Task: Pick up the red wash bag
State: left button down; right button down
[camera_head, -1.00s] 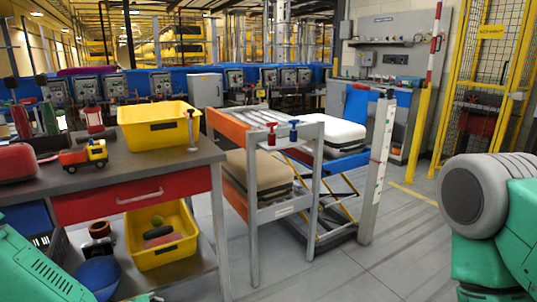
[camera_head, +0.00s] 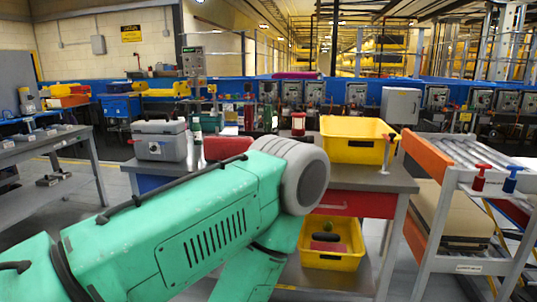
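A red, rounded, bag-like object (camera_head: 226,148), probably the red wash bag, lies on the left part of the grey-topped workbench (camera_head: 372,178). It sits just right of a grey case, and my green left arm covers its lower right part. My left arm crosses the front of the view from the lower left, with a grey rounded joint near the middle. Its gripper is not in view. My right arm and gripper are not in view either.
A yellow bin (camera_head: 355,140) stands on the workbench, and another yellow bin (camera_head: 331,262) is on the lower shelf. A grey case (camera_head: 160,141) is left of the red object. A roller conveyor (camera_head: 470,152) is at right. A side table (camera_head: 40,146) stands at far left.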

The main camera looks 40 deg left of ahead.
aim_at(223, 147)
jog(key=u, duration=1.6)
jog(key=i+j, duration=0.2)
jog(key=i, duration=0.35)
jog(key=i+j, duration=0.2)
jog(key=i, duration=0.3)
jog(key=i+l+z, duration=0.05)
